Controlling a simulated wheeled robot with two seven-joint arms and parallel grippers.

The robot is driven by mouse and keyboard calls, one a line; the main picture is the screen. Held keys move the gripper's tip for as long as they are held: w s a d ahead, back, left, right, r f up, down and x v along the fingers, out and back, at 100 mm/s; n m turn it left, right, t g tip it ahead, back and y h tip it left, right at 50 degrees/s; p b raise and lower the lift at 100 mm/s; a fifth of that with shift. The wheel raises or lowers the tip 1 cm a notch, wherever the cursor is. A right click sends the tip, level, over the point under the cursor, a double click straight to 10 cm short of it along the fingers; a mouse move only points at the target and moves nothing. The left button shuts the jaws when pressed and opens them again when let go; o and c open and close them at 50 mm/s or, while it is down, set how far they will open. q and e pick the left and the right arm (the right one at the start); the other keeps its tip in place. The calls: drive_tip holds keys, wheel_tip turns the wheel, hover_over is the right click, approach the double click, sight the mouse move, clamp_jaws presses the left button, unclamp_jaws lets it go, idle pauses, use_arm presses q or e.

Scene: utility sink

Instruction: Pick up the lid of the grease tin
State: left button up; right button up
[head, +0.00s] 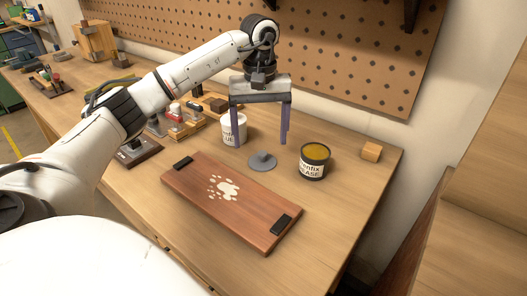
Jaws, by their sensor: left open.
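The grease tin (313,164) is black with a white label and stands open on the bench, with yellow-brown grease showing at its top. A round grey lid (262,161) with a small knob lies flat on the bench to the left of the tin. My left gripper (260,142) is open and points down over the bench. Its fingers are apart and empty, above and behind the lid as seen here. One finger passes in front of a white tin (240,131) and partly hides it. My right gripper is out of view.
A reddish wooden board (207,201) with black end grips and white spots lies in front of the lid. A small wooden block (371,151) sits near the right edge. Tools and small items (181,127) stand at the left. A pegboard (340,50) covers the back wall.

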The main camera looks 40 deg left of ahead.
sight(262, 152)
use_arm(q)
drive_tip(key=f, duration=0.5)
drive_tip(key=shift+d+f, duration=0.1)
drive_tip(key=shift+d, duration=0.15)
drive_tip(key=shift+c, duration=0.5)
drive_tip(key=c, duration=1)
